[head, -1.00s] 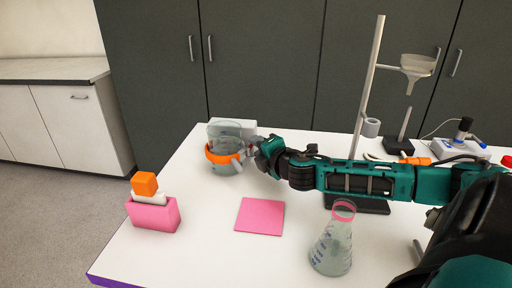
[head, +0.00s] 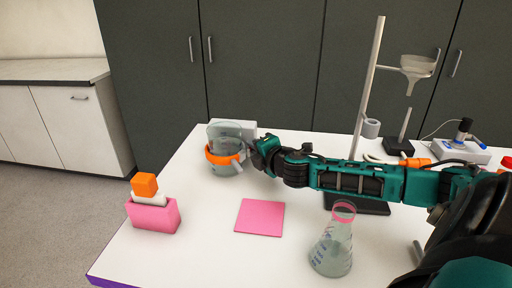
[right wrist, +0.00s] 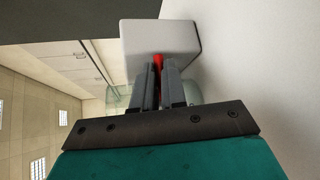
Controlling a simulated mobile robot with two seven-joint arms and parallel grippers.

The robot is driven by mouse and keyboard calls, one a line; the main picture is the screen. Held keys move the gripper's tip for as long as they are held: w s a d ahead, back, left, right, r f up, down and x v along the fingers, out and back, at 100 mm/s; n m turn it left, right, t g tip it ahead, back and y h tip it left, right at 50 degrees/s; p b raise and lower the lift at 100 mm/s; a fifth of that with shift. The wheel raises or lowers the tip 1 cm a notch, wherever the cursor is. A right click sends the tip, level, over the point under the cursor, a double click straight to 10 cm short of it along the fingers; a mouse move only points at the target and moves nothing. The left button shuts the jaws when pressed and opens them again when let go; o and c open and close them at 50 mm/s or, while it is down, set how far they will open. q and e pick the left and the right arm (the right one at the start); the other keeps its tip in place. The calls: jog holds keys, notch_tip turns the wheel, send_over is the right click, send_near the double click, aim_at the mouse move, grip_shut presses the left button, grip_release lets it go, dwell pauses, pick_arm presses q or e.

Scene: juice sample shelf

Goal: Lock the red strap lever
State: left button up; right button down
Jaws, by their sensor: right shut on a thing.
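A clear glass vessel (head: 229,168) with an orange band (head: 218,158) stands at the back left of the white table. A white block (head: 246,127) is right behind it. My right gripper (head: 257,150) is at the vessel's right side, near the block. In the right wrist view, a small red piece, the strap lever (right wrist: 158,61), shows between the fingertips of my right gripper (right wrist: 160,75), which is shut on it. The white block (right wrist: 160,40) is just beyond the fingertips. Most of the lever is hidden by the fingers. My left gripper is not in view.
A pink mat (head: 260,217), a flask with a pink collar (head: 331,250) and a pink holder with an orange-topped item (head: 154,214) are nearer the front. A metal stand with a funnel (head: 418,66) rises at right, behind my right arm. The table's left edge is open.

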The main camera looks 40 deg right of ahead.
jog(key=shift+w+n+y, duration=0.1)
jog(key=shift+n+y, duration=0.3)
jog(key=shift+y, duration=0.1)
jog(key=c, duration=1.2)
grip_release()
jog(key=shift+s, duration=0.55)
jog(key=v, duration=0.4)
jog(key=shift+a+r+p, duration=0.1)
jog(key=shift+a+p, duration=0.05)
jog(key=shift+p, duration=0.2)
jog(key=shift+p+v, duration=0.4)
jog(key=shift+v, duration=0.8)
